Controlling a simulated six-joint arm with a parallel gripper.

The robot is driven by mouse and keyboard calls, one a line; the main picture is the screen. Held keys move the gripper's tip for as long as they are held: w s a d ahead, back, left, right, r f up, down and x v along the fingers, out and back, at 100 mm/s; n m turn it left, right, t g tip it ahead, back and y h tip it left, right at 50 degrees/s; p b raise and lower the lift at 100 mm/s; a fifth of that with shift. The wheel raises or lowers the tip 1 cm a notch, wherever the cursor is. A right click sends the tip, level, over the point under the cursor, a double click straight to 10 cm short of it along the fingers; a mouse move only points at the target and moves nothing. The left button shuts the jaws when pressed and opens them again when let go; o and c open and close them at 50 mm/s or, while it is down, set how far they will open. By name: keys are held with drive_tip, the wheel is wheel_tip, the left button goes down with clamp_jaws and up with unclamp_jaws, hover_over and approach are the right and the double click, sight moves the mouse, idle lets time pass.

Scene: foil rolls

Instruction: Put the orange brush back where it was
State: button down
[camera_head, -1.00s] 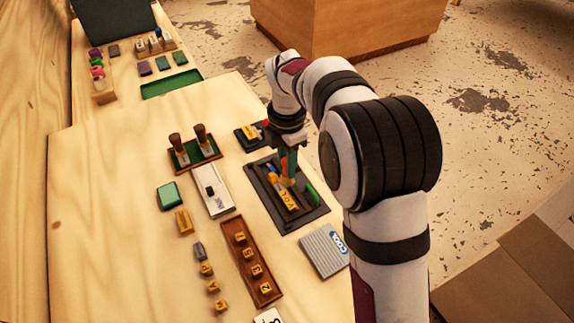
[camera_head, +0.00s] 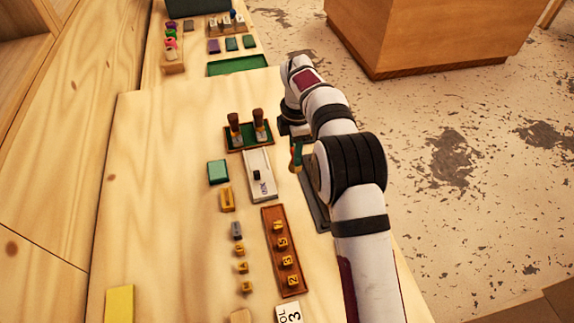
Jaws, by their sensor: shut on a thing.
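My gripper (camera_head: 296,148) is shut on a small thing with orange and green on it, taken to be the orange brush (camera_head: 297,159). It hangs just right of the white tray, by the far end of the dark tray (camera_head: 315,203). My arm hides most of that tray and what lies in it. I cannot tell whether the held thing touches anything. Two brown-handled brushes stand upright in the dark green holder (camera_head: 247,146), left of my gripper.
A white tray (camera_head: 261,187), a brown tray (camera_head: 275,227) with several yellow number blocks, a green block (camera_head: 218,172) and a yellow block (camera_head: 227,200) lie to the left. A green tray (camera_head: 237,66) is at the back.

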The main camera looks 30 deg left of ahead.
drive_tip(key=a+f, duration=0.2)
drive_tip(key=f, duration=0.3)
drive_tip(key=shift+s+a, duration=0.3)
drive_tip(key=shift+a, duration=0.1)
drive_tip(key=shift+f, duration=0.4)
drive_tip(key=c, duration=0.6)
unclamp_jaws()
drive_tip(key=shift+f, duration=0.1)
